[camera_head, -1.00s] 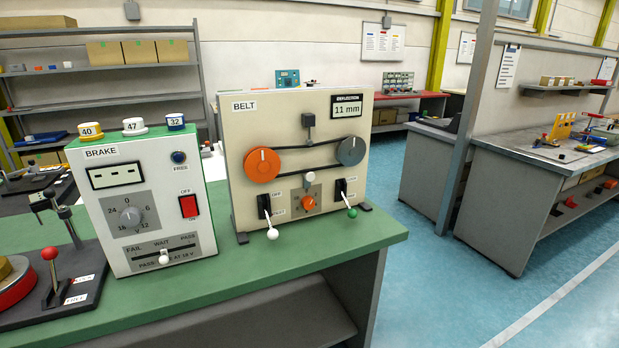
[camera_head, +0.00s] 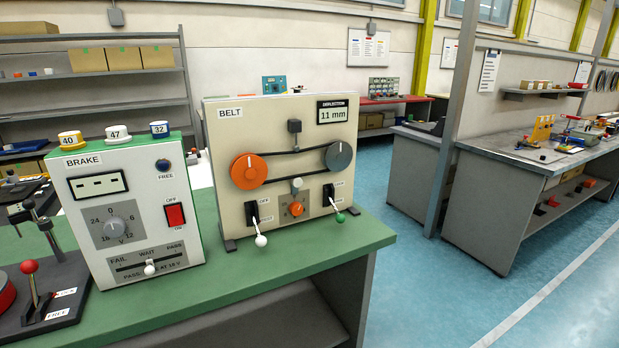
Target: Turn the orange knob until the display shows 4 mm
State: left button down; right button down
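The beige BELT panel (camera_head: 222,185) stands upright on the green bench. Its display (camera_head: 337,111) reads 11 mm. The small orange knob (camera_head: 296,209) sits low on the panel, between a lever with a white ball (camera_head: 261,240) and a lever with a green ball (camera_head: 340,217). A large orange disc (camera_head: 248,171) and a grey disc (camera_head: 338,156) are joined by a black belt (camera_head: 295,149). A small light-coloured round part (camera_head: 296,185) sits just above the orange knob. Neither of my grippers is in view.
The white BRAKE box (camera_head: 130,210) stands left of the panel on the green bench (camera_head: 310,255). A dark base with a red-ball lever (camera_head: 29,267) is at the far left. The bench is clear in front of the panel. Blue floor (camera_head: 415,270) lies to the right.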

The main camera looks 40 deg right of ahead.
aim_at(296, 209)
jog(key=k+l+u, duration=0.1)
jog(key=l+u, duration=0.25)
jog(key=l, duration=0.25)
jog(key=k+l+u, duration=0.15)
jog(key=l+u, duration=0.2)
jog(key=l, duration=0.2)
jog(key=k+l+u, duration=0.35)
jog(key=l, duration=0.2)
jog(key=k+l+u, duration=0.2)
jog(key=l+u, duration=0.15)
jog(key=k+l+u, duration=0.35)
jog(key=l, duration=0.15)
